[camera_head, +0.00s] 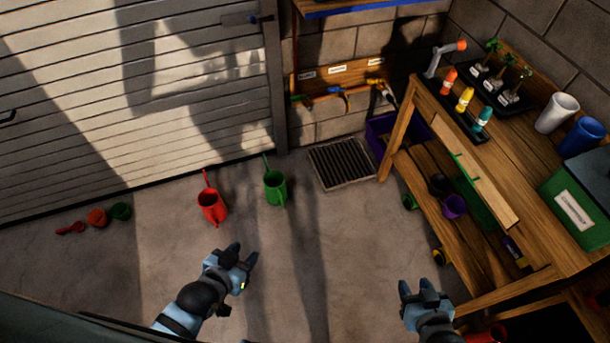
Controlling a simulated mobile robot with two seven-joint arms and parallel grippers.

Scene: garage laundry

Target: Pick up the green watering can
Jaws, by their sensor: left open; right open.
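The green watering can (275,186) stands upright on the concrete floor, a little in front of the garage door. A thin green part sticks up at its back and another shows at its front right. My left gripper (243,254) is open and empty, in front of and slightly left of the green can, apart from it. My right gripper (425,287) is open and empty, well to the right, near the wooden bench. A similar red watering can (212,206) stands on the floor left of the green one.
A floor grate (342,163) lies right of the green can. The wooden bench (520,195) with bottles, pots and a green bin (580,205) fills the right side. Small red, orange and green items (97,217) lie at the far left. The floor between the grippers is clear.

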